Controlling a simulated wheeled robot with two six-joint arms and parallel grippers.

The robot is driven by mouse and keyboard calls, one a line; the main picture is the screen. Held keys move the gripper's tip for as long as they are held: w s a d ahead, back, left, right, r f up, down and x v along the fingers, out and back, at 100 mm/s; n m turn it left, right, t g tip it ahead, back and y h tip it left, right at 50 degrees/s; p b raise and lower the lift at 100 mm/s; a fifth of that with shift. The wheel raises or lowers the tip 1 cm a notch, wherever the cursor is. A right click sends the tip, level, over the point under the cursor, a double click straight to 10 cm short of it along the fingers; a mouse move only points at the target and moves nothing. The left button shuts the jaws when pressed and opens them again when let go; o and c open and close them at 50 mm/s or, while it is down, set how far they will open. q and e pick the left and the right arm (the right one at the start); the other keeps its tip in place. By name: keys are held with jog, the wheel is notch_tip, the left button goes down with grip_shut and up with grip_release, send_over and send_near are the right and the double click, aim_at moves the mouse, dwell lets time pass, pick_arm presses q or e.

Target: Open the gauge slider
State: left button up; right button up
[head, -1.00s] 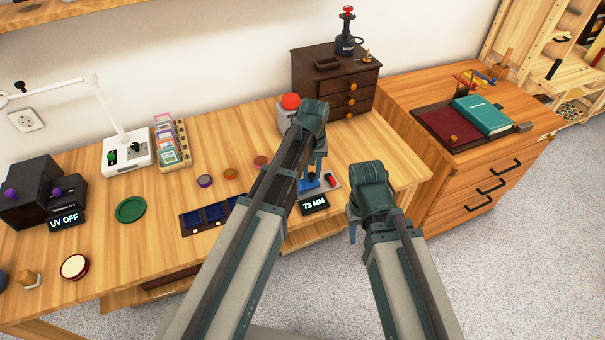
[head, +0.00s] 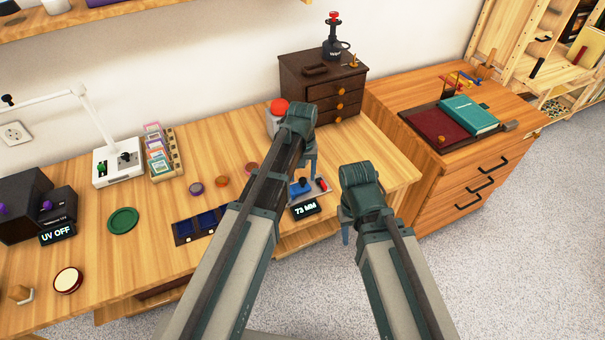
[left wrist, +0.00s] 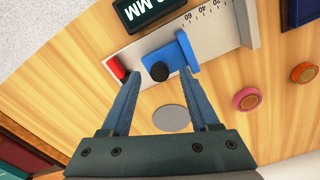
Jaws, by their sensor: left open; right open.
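The gauge (head: 312,196) lies on the workbench, with a dark display (head: 305,209) reading 73 MM at its front. In the left wrist view it is a pale plate (left wrist: 215,32) with a number scale. Its blue slider (left wrist: 187,52) carries a black knob (left wrist: 159,72), and a red piece (left wrist: 117,69) sits at the plate's end. The slider (head: 299,188) also shows in the head view. My left gripper (left wrist: 160,76) is open, its fingertips on either side of the knob in that view; contact cannot be told. My right gripper (head: 345,234) is open and empty, right of the bench front.
A blue-lined tray (head: 200,224) and several coloured discs lie left of the gauge. A red-topped device (head: 278,108) and a dark drawer chest (head: 322,90) stand behind. A wooden cabinet (head: 455,165) is at right. The floor in front is clear.

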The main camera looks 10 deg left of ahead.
aim_at(303, 180)
pick_arm(q)
notch_tip(303, 180, up, 13)
jog(key=p, duration=1.2)
jog(key=shift+f, duration=0.2)
pick_arm(e)
notch_tip(303, 180, up, 13)
jog(key=shift+f, duration=0.2)
pick_arm(q)
jog(key=s+d+m, duration=0.2)
jog(key=s+m, duration=0.1)
jog(key=s, duration=0.6)
jog(key=s+d+m+y, duration=0.1)
jog(key=s+d+m, duration=0.1)
jog(key=s, duration=0.7)
jog(key=shift+s+d+m, duration=0.2)
jog(key=shift+s+m, duration=0.2)
jog(key=shift+m, duration=0.2)
